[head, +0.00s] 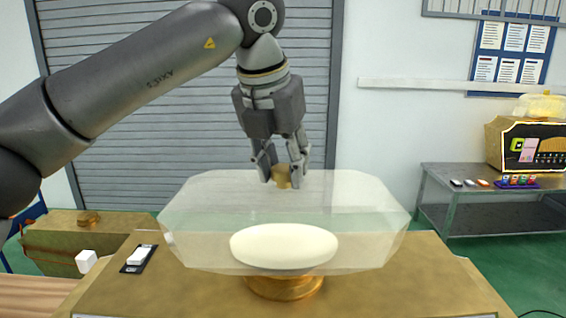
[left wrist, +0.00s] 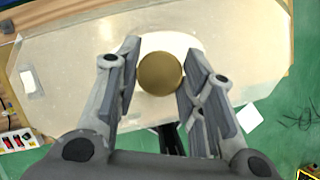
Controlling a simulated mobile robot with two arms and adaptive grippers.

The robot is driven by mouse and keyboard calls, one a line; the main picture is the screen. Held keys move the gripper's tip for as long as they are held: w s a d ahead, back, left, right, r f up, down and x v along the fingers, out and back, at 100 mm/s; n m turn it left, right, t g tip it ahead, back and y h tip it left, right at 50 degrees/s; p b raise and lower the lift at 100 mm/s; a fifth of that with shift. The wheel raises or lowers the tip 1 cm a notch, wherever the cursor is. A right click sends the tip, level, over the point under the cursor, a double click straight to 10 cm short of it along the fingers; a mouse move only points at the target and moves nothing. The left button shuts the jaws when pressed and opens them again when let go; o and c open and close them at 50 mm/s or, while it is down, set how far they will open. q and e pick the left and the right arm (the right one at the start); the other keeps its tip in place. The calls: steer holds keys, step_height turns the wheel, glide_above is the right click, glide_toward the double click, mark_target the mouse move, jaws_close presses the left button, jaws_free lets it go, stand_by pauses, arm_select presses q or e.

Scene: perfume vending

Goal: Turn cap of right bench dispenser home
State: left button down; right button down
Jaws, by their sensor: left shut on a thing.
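A large clear faceted dispenser (head: 370,210) stands upright on the tan bench, with a gold foot (head: 284,288) and a white oval (head: 284,246) on its front. Its small gold cap (head: 282,174) is at the top middle. My left gripper (head: 281,181) points down from above and is shut on the cap, one finger on either side. In the left wrist view the round cap top (left wrist: 161,73) lies between the two fingers (left wrist: 160,60), over the pale dispenser body (left wrist: 80,75). The cap's lower edge and its seat are hard to make out. My right gripper is not in view.
The tan bench (head: 125,298) carries a small black tray with a white block (head: 140,257) on the left. A white cube (head: 86,261) is farther left. A metal side table (head: 450,205) with a black-fronted machine (head: 533,147) stands at the right, by the wall.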

arm_select(q)
steer(key=c, duration=1)
jaws_free()
steer(key=shift+o, duration=0.2)
steer(key=v, duration=1.2)
steer(key=shift+s+r, duration=0.1)
